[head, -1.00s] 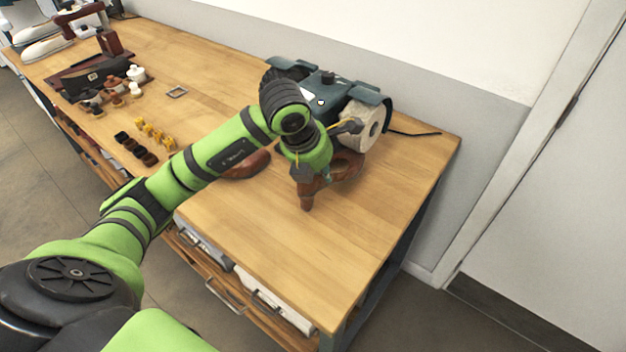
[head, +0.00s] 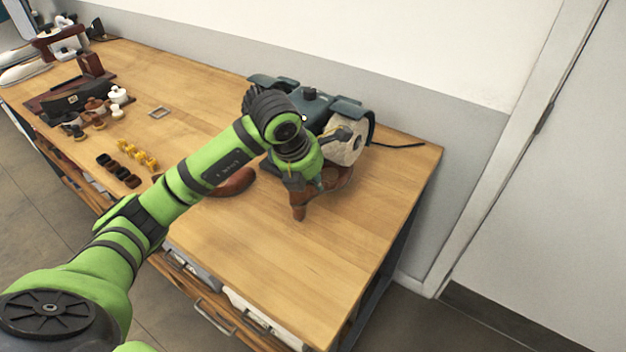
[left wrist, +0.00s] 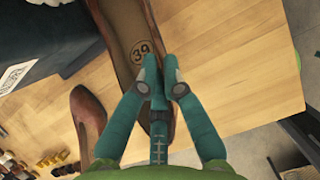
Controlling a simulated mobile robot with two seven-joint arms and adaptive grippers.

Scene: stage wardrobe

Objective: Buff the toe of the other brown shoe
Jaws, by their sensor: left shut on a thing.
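My left gripper (head: 302,180) is shut on a brown leather shoe (head: 338,182), just in front of and below the pale buffing wheel (head: 347,143) of the dark teal bench machine. The arm covers part of this shoe, and I cannot tell whether it touches the wheel. In the left wrist view the fingertips (left wrist: 162,78) close at the edge of the held shoe (left wrist: 118,28), whose inside shows a "39". The second brown shoe (head: 234,184) lies on the bench behind my forearm. It also shows in the left wrist view (left wrist: 88,108). My right gripper is not in view.
The wooden bench (head: 270,270) is bare at its front right. Several brushes (head: 128,160), small jars (head: 98,108) and a metal buckle frame (head: 159,112) lie to the left. A wall stands behind.

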